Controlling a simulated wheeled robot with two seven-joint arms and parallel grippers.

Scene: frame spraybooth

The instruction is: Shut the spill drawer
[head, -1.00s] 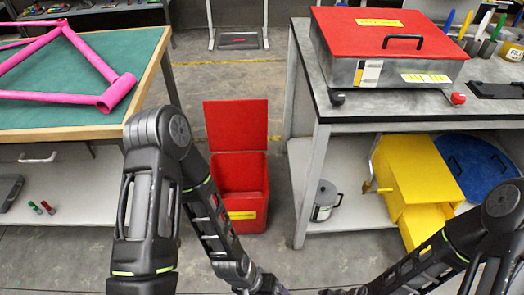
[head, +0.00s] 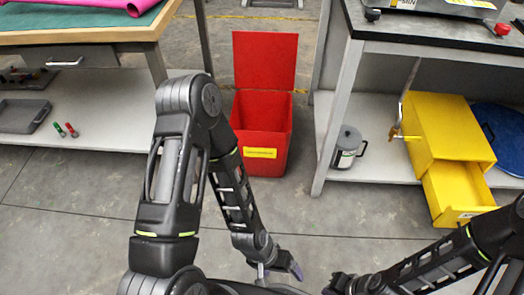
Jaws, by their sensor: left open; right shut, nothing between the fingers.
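The yellow spill cabinet (head: 445,128) stands on the lower shelf of the right-hand bench. Its yellow drawer (head: 458,192) sticks out at the front, so it is open. A label and handle on the drawer front show at the right edge of my arm's reach in the picture. My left gripper (head: 291,268) is low in the middle of the view, open and empty, well left of the drawer. My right gripper (head: 338,284) is near the bottom edge, shut and empty, left of and apart from the drawer. My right arm passes just below the drawer in the picture.
A red open-lidded bin (head: 262,135) stands on the floor between the benches. A grey can (head: 348,146) and a blue round lid (head: 500,132) are on the right bench's lower shelf (head: 385,174). The bench leg (head: 338,118) stands left of the can. Floor before the shelf is clear.

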